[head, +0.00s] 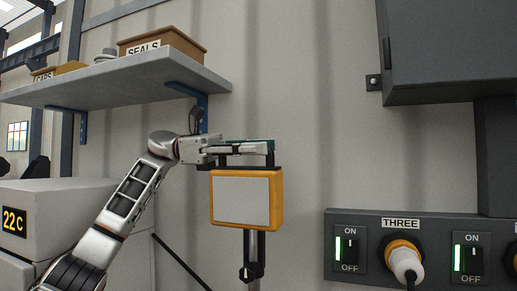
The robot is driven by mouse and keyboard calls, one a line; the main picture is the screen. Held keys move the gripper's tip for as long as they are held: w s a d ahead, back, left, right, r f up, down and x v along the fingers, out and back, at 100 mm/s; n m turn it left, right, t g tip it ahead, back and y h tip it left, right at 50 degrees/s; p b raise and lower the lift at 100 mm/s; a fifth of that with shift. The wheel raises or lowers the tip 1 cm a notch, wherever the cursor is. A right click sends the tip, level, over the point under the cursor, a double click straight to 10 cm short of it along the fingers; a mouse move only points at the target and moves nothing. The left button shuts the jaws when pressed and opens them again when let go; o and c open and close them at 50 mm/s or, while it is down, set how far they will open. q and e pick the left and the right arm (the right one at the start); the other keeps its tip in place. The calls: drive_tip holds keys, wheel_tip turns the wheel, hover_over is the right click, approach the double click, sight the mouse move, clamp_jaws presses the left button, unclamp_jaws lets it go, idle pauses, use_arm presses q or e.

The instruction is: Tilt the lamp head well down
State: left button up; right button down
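The lamp head (241,199) is a yellow-framed box with a pale grey front panel. It sits upright on a dark and silver stand (252,257), its front facing me. A dark handle (270,158) rises from its top edge. My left gripper (262,147) reaches in from the left at the top of the lamp head, its fingers level along the handle. A green strip shows along the top of the fingers. The handle partly hides the fingertips, and I cannot tell whether they grip it. My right gripper is not in view.
A grey shelf (120,84) with a box labelled SEALS (165,42) hangs above my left arm. A grey cabinet (450,50) is at the upper right. A socket panel (400,223) with switches and a plugged-in connector (405,262) is right of the lamp. Bare wall lies between.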

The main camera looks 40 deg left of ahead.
use_arm(q)
clamp_jaws()
